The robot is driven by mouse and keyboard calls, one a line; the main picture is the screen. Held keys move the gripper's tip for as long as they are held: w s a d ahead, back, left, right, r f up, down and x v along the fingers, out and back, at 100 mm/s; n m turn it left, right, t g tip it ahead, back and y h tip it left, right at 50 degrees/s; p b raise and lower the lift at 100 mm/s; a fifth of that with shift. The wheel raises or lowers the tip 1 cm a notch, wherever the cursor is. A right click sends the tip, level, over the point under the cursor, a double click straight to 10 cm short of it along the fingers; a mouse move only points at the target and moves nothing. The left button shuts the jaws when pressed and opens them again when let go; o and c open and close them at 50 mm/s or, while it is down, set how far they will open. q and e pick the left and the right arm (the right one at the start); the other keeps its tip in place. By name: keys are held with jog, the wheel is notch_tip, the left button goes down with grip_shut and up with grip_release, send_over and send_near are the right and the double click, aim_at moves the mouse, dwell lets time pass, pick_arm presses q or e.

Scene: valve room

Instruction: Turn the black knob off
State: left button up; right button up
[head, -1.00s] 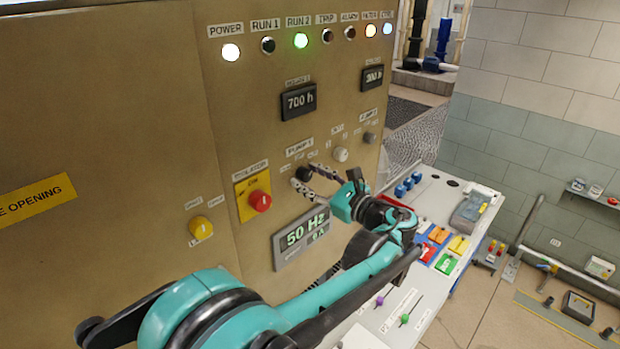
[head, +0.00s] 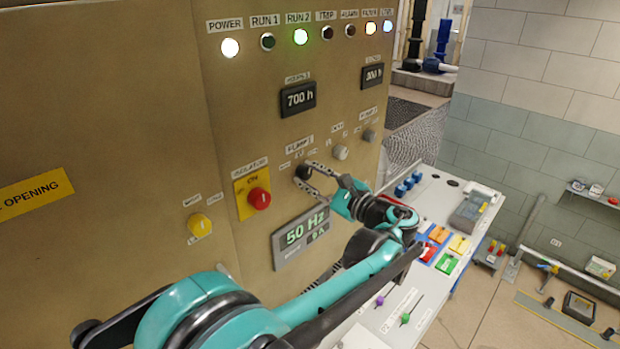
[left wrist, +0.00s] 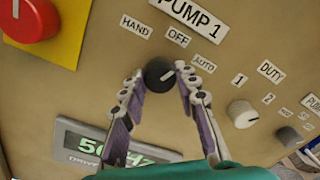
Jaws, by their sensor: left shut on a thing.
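The black knob (left wrist: 157,74) is on the tan panel under the PUMP 1 label (left wrist: 192,15), with HAND, OFF (left wrist: 178,37) and AUTO (left wrist: 203,63) marked around it. Its white pointer mark slants to the upper right in the left wrist view, towards the OFF–AUTO side; the exact setting is hard to read. My left gripper (left wrist: 160,82) has one finger on each side of the knob and is shut on it. In the head view the knob (head: 303,172) is partly covered by the fingertips of my left gripper (head: 308,178). My right gripper is not in view.
A red isolator knob (head: 260,199) on a yellow plate and a yellow knob (head: 200,225) lie left of the black knob. A white DUTY knob (head: 340,152) and a grey knob (head: 369,135) are to its right. A 50 Hz display (head: 301,236) is below.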

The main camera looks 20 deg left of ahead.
pick_arm(q)
jog(key=shift+n, duration=2.2)
jog(key=shift+b, duration=0.3)
jog(key=o, duration=1.2)
jog(key=shift+c, duration=0.2)
jog(key=v, duration=1.2)
jog(key=shift+w+f, duration=0.1)
